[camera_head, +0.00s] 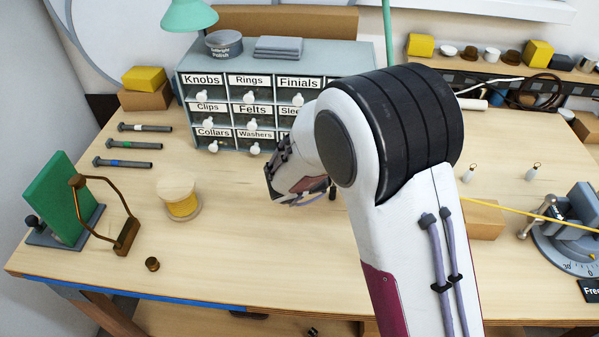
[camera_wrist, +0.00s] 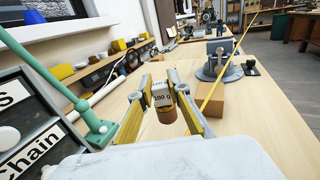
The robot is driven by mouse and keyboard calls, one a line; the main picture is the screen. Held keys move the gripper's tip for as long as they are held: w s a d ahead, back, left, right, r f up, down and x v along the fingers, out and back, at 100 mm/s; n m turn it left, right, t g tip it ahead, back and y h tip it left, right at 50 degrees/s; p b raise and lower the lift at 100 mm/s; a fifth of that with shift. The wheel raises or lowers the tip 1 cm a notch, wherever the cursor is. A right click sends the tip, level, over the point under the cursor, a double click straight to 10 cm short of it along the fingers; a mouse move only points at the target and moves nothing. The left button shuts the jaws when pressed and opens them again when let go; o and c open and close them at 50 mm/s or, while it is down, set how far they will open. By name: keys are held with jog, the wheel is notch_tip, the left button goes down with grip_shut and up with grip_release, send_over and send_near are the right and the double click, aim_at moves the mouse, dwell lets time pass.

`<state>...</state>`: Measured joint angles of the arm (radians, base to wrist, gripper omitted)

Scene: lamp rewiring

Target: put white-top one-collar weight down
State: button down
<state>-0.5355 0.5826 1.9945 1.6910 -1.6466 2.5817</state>
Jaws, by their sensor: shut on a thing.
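The weight (camera_wrist: 163,97) shows in the wrist view with a pale block marked "100 g" and a brown round part below it. My gripper (camera_wrist: 168,98) is shut on it, with one yellow-edged finger on each side. The weight appears held above the bare wood of the bench, but its exact height cannot be told. In the head view my arm hides the fingertips and most of what they hold. Whether the weight has one collar cannot be made out.
The labelled drawer cabinet (camera_head: 270,88) stands at the back. A wooden block (camera_head: 483,222) and a grey dial device (camera_head: 570,238) are at right. Bare bench lies at front centre.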

jog(key=a+n+t+y, duration=0.9)
jog(key=a, duration=2.4)
jog(key=shift+s+a+r+t+y, duration=0.15)
jog(key=shift+a+t+y, duration=0.15)
jog(key=shift+a+y, duration=0.1)
notch_tip(320, 180, down, 6)
jog(key=shift+f, duration=0.2)
jog(key=shift+f, duration=1.8)
jog(key=shift+f, duration=0.1)
